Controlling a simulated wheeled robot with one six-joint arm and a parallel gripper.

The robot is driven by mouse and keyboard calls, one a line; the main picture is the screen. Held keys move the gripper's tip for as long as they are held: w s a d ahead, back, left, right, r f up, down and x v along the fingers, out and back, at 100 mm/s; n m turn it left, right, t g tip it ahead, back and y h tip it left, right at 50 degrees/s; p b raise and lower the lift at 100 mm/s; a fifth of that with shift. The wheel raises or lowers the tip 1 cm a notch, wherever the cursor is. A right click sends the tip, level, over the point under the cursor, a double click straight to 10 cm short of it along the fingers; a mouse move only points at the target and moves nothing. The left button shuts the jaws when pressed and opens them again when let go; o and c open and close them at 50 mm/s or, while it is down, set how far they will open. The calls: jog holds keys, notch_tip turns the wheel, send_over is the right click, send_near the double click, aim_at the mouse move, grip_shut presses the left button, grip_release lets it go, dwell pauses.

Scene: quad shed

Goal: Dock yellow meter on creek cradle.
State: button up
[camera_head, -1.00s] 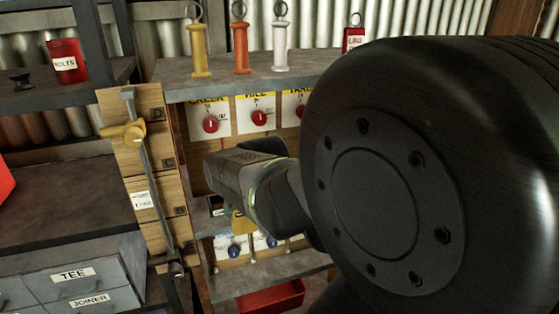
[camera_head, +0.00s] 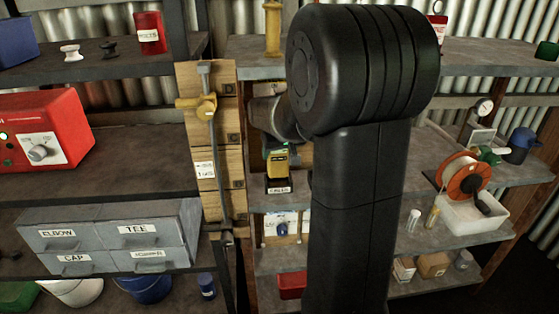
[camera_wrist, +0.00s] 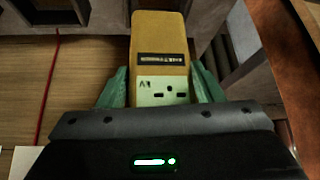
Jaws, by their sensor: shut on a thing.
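The yellow meter (camera_head: 278,160) is upright just above or in a small dark cradle (camera_head: 279,186) whose label appears to read CREEK. I cannot tell whether it is fully seated. In the wrist view the yellow meter (camera_wrist: 160,50) has a dark display strip and a pale panel with dark slots. The green fingers of my gripper (camera_wrist: 160,92) are shut on its two sides. In the head view my gripper (camera_head: 277,150) is small and partly hidden by my black arm, which also covers the shelf to the cradle's right.
A wooden post with a long clamp (camera_head: 205,107) stands just left of the cradle. A red box with a knob (camera_head: 40,135) and grey labelled drawers (camera_head: 110,238) are on the left shelves. A cable reel (camera_head: 466,180) sits in a white tray on the right.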

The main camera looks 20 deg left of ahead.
aim_at(280, 159)
jog(key=shift+f, duration=1.75)
jog(key=shift+f+b, duration=0.2)
jog(key=shift+b, duration=0.15)
jog(key=o, duration=1.1)
jog(key=shift+r, duration=0.1)
jog(key=shift+r, duration=0.4)
jog(key=p+v, duration=0.1)
jog(key=v, duration=1)
jog(key=shift+s+d+r, duration=0.1)
jog(key=shift+d+r, duration=0.05)
jog(key=shift+d, duration=0.05)
